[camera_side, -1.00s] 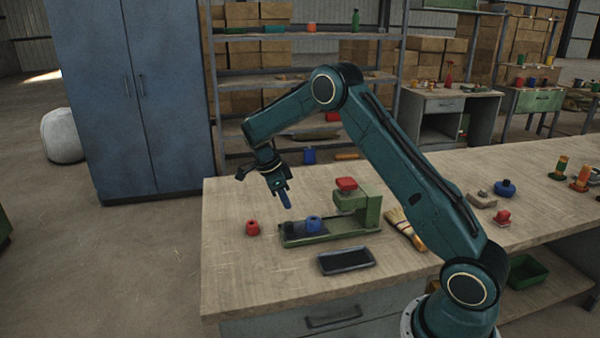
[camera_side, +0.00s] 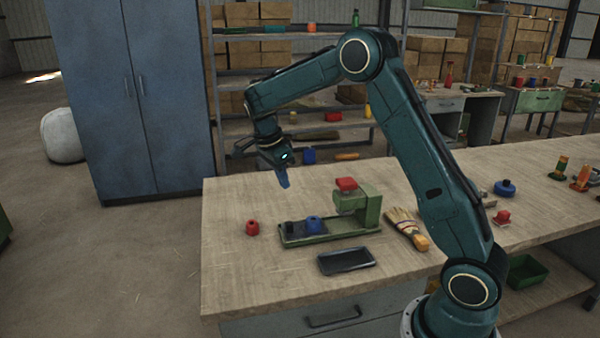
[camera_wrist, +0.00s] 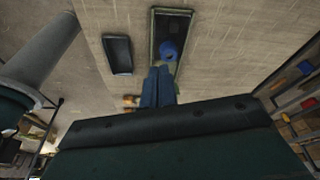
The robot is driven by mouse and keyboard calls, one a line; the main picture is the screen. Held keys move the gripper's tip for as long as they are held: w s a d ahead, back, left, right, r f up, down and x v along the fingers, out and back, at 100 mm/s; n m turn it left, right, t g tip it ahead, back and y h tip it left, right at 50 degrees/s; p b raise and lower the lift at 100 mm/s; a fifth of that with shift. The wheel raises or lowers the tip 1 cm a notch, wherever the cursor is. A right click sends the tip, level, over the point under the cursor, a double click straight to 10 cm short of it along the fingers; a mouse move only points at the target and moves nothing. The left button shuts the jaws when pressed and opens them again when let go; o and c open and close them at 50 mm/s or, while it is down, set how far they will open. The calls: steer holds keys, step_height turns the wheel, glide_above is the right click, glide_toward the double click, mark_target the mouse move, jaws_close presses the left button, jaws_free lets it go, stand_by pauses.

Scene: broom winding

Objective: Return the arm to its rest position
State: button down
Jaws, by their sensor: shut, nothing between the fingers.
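My gripper (camera_side: 283,180) is shut and empty, its blue fingers pointing down in the air above the back left part of the workbench (camera_side: 230,280). In the wrist view, the closed blue fingers (camera_wrist: 158,88) show at the middle, in front of the green winding fixture. The green fixture (camera_side: 335,228) stands on the bench below and to the right of my gripper, apart from it.
A red ring (camera_side: 252,228) stands left of the fixture. A dark tray (camera_side: 346,261) lies in front of it, and a broom head (camera_side: 407,228) lies to its right. A shelf rack (camera_side: 300,133) and a blue cabinet (camera_side: 130,100) stand behind. The air around my gripper is clear.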

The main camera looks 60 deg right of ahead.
steer(key=s+a+r+n+t, duration=0.4)
steer(key=s+a+r+n, duration=0.4)
steer(key=s+r+n, duration=0.35)
steer(key=s+a+n+t+y, duration=0.1)
steer(key=s+a+n, duration=0.3)
steer(key=s+n, duration=0.2)
steer(key=s+a+n+t+y, duration=0.1)
steer(key=s+a+n, duration=0.3)
steer(key=s, duration=0.6)
steer(key=shift+s+n+t+y, duration=0.25)
steer(key=shift+n+t+y, duration=0.25)
steer(key=shift+n, duration=0.55)
